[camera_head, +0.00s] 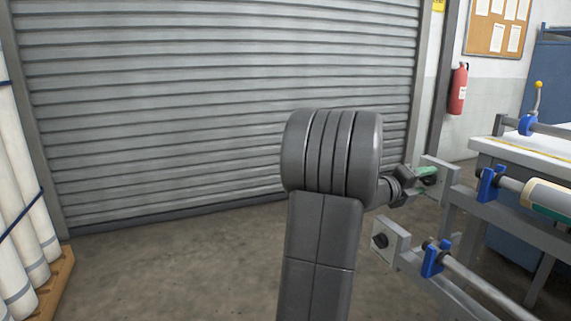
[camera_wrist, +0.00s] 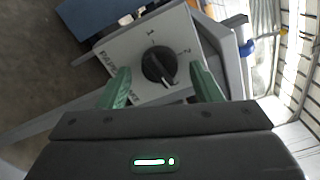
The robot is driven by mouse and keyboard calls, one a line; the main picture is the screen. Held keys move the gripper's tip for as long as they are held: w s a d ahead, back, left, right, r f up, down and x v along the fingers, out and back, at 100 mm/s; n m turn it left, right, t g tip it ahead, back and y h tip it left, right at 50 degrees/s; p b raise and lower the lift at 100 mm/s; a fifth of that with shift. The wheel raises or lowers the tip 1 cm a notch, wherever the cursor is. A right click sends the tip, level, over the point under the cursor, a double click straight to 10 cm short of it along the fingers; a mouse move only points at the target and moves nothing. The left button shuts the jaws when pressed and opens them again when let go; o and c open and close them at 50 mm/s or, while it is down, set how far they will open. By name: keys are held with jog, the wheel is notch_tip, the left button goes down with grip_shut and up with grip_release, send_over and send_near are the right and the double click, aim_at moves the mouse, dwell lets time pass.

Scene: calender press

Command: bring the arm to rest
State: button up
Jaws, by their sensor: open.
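My gripper (camera_wrist: 161,80) is open, with its two green fingers apart on either side of a black rotary knob (camera_wrist: 157,66) in the wrist view. Nothing shows between the fingers except the knob, and whether they touch it cannot be told. The knob sits on a pale panel (camera_wrist: 128,50) marked 1 and 2. In the head view my arm is bent, and my gripper (camera_head: 428,174) is at the upper plate (camera_head: 447,181) on the end of the press frame. The knob there is hidden by my gripper.
A lower plate (camera_head: 390,254) with another black knob stands close below my gripper. Rollers with blue brackets (camera_head: 434,258) extend to the right. White rolls (camera_head: 18,170) stand at the left. The floor (camera_head: 190,265) before the shutter is clear.

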jog(key=n+p, duration=0.1)
jog(key=n, duration=0.1)
jog(key=n+p, duration=0.4)
jog(key=shift+r+n, duration=0.3)
jog(key=shift+r, duration=0.05)
jog(key=shift+f+n+p, duration=0.1)
jog(key=shift+n+p, duration=0.65)
jog(key=shift+n, duration=0.65)
jog(key=shift+f, duration=0.15)
